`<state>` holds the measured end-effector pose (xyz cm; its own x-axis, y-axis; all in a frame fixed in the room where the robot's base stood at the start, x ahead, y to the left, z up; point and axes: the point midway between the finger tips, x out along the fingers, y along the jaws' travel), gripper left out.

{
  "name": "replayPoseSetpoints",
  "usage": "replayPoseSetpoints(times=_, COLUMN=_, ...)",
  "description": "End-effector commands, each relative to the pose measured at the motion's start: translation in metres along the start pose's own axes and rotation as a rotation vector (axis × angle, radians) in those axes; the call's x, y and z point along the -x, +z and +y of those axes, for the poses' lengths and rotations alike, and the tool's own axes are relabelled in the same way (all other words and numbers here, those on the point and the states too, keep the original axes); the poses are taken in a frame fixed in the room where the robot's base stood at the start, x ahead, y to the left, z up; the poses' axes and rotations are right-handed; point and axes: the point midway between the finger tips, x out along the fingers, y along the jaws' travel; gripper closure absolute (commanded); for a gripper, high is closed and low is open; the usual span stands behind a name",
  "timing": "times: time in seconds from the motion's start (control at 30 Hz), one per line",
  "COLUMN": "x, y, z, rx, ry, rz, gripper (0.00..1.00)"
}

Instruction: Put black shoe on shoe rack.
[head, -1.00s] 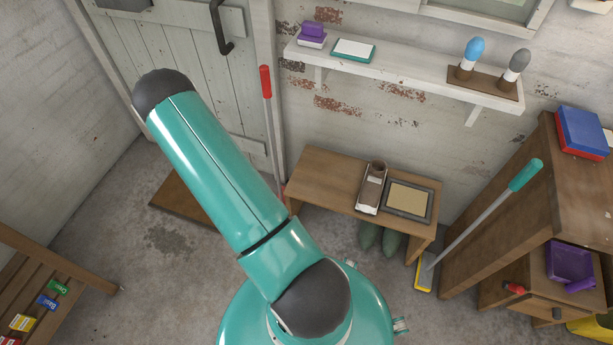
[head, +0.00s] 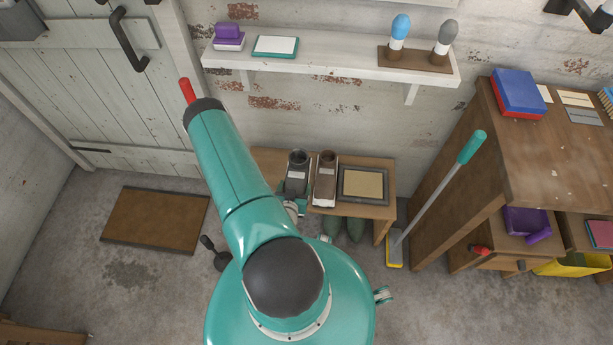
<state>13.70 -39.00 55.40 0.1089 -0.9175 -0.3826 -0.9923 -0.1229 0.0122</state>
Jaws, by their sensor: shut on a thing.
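The black shoe (head: 297,164) is at the left part of the low wooden shoe rack (head: 265,160), just left of a brown shoe (head: 326,170). My gripper (head: 293,191) is shut on the black shoe at its near end, partly hidden by my arm. I cannot tell whether the black shoe touches the rack top or hangs slightly above it.
A framed tan panel (head: 363,186) fills the right of the rack top. Dark green boots (head: 345,229) stand beneath it. A broom (head: 436,198) leans right of the rack, near a wooden cabinet (head: 530,150). A white shelf (head: 330,70) is above.

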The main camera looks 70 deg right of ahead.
Motion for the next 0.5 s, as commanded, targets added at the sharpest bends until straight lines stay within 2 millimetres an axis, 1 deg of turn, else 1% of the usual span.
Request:
replayPoseSetpoints(times=0.37, x=-0.073, y=0.006, z=-0.047, rx=-0.004, ry=-0.002, rz=0.006, gripper=0.53)
replayPoseSetpoints(times=0.5, x=-0.099, y=0.024, z=-0.059, rx=-0.002, ry=-0.002, rz=0.002, gripper=0.53)
